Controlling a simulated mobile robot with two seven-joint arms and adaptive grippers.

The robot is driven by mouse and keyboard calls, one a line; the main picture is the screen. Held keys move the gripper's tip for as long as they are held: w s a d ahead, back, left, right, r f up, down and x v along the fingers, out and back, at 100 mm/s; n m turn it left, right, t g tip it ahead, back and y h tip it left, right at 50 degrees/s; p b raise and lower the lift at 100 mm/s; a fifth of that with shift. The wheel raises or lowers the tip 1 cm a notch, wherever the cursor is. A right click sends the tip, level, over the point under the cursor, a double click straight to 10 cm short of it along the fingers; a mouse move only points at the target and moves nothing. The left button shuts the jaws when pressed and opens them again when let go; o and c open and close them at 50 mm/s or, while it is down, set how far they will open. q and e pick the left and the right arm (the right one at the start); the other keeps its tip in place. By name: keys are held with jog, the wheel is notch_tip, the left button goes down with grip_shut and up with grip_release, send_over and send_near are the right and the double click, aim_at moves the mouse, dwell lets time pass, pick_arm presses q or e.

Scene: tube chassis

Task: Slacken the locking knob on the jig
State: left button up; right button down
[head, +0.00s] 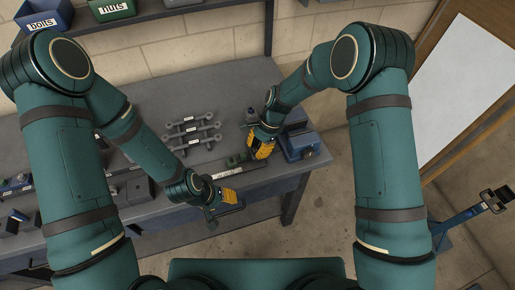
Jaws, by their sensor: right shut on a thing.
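The jig (248,172) looks like a long dark bar with a pale label and a small green block, lying near the bench's front edge. My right gripper (259,156), yellow and black, points down at the bar beside the green block. It is shut on what appears to be the locking knob, which the gripper hides. My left gripper (226,208) is over the bench's front edge, left of and nearer than the right one. Its dark fingers look spread, with nothing seen between them.
A blue vise (300,144) stands on the bench just right of my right gripper. Several labelled grey tube parts (192,131) lie behind the jig. Dark blocks crowd the bench's left side. Bolts (43,24) and nuts (112,9) bins are at the back. A blue stand (462,215) is at right.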

jog(key=n, duration=0.2)
jog(key=n+g+h+b, duration=0.1)
jog(key=n, duration=0.1)
jog(key=shift+a+f+n+g, duration=0.1)
jog(key=shift+f+n+g, duration=0.05)
jog(key=shift+n+g, duration=0.2)
jog(key=shift+n+g+h+b, duration=0.25)
jog(key=shift+n+h+b, duration=0.55)
jog(key=shift+n, duration=1.45)
jog(key=shift+h, duration=0.3)
jog(key=c, duration=0.7)
grip_release()
jog(key=v, duration=1.2)
